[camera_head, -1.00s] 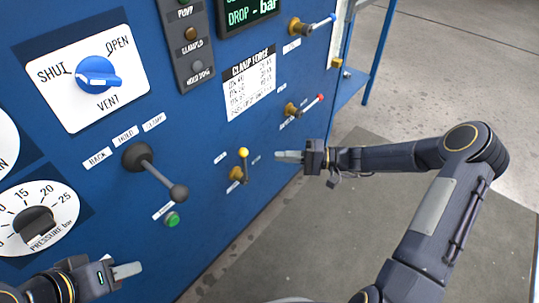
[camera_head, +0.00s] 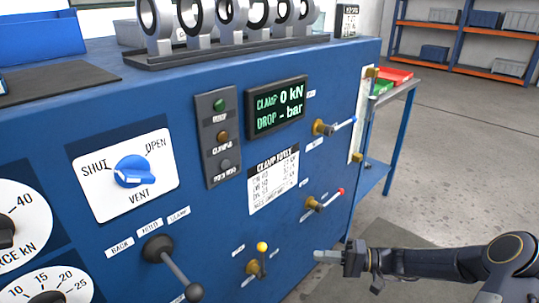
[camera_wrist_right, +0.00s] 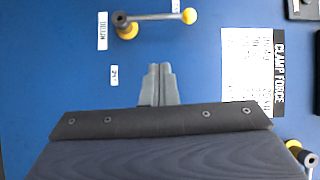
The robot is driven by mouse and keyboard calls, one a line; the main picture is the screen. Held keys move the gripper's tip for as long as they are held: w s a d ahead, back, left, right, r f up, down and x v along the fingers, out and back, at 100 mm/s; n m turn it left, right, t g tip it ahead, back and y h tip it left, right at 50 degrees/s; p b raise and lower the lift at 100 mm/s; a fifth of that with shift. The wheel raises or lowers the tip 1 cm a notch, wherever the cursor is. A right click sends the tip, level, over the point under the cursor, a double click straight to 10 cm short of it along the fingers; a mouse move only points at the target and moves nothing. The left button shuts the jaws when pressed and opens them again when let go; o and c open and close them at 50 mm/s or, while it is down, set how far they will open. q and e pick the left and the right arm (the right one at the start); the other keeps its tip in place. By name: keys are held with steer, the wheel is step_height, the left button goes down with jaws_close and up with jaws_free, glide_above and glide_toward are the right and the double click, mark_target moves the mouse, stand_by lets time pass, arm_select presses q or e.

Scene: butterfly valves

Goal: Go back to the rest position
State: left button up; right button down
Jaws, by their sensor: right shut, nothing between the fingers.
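My right gripper (camera_head: 328,256) is shut and empty, with its fingers pointing left toward the blue panel (camera_head: 330,90) in the head view. It stands apart from the yellow-knobbed lever (camera_head: 262,250), to the right of it. In the right wrist view the shut fingers (camera_wrist_right: 159,84) show in the middle in front of the panel, and the yellow-knobbed lever (camera_wrist_right: 155,17) lies across the top. My left gripper is outside the head view now.
The panel carries a blue SHUT/OPEN/VENT knob (camera_head: 134,171), a black-balled lever (camera_head: 172,265), a red-tipped lever (camera_head: 325,200) and a blue-tipped lever (camera_head: 335,126). A display (camera_head: 277,107) reads 0 kN. A side table (camera_head: 398,92) stands right of the panel; open floor lies beyond.

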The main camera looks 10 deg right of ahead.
steer(key=s+a+r+n+g+h, duration=0.2)
steer(key=s+a+r+g+h, duration=0.1)
steer(key=s+r, duration=0.3)
steer(key=s+d+r+t+h, duration=0.1)
steer(key=s+r+t+h, duration=0.3)
steer(key=s, duration=0.7)
steer(key=s+r+h, duration=0.2)
steer(key=s+h, duration=0.4)
steer(key=s, duration=0.4)
step_height(320, 180, up, 29)
steer(key=p, duration=2.9)
steer(key=shift+d+m+g, duration=0.2)
steer(key=shift+m+g, duration=0.1)
steer(key=shift+r, duration=0.1)
